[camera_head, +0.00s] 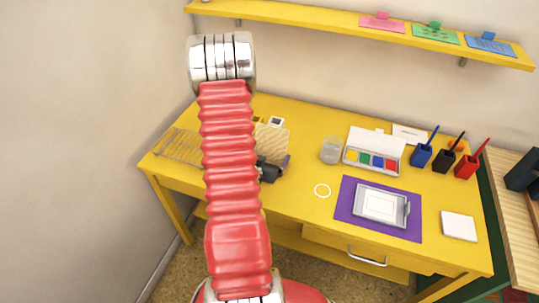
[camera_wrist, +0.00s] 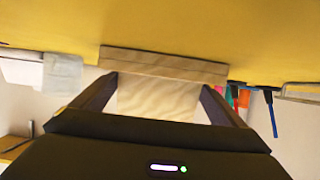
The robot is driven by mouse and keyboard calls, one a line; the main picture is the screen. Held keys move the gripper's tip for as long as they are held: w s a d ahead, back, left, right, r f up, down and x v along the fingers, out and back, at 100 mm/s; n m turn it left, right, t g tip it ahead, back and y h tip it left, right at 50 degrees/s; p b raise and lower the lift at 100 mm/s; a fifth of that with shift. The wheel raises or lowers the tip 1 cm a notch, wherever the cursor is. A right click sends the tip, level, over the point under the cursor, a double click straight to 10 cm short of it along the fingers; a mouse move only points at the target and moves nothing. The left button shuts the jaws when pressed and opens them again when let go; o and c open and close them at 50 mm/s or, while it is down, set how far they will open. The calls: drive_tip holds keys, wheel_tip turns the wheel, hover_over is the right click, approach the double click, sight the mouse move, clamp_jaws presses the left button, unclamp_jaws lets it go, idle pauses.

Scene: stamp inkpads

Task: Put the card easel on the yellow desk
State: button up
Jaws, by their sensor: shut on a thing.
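The card easel (camera_head: 274,141) is a light wooden panel over the left-middle part of the yellow desk (camera_head: 300,205), partly hidden behind my red arm. In the wrist view the easel (camera_wrist: 160,65) shows a wide ledge and a narrower panel. Its ledge borders the yellow surface there; I cannot tell whether it touches. My gripper (camera_head: 272,168) is low over the desk. In the wrist view my gripper (camera_wrist: 155,98) has its two dark fingers on either side of the panel, shut on it.
A wire rack (camera_head: 178,147) stands left of my arm. A glass (camera_head: 331,150), a paint box (camera_head: 372,158), pen holders (camera_head: 421,155) and a purple mat (camera_head: 350,208) with a stamp pad (camera_head: 380,206) are to the right. A shelf (camera_head: 320,18) hangs above.

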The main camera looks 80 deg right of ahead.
drive_tip(key=o, duration=0.8)
drive_tip(key=shift+f, duration=0.1)
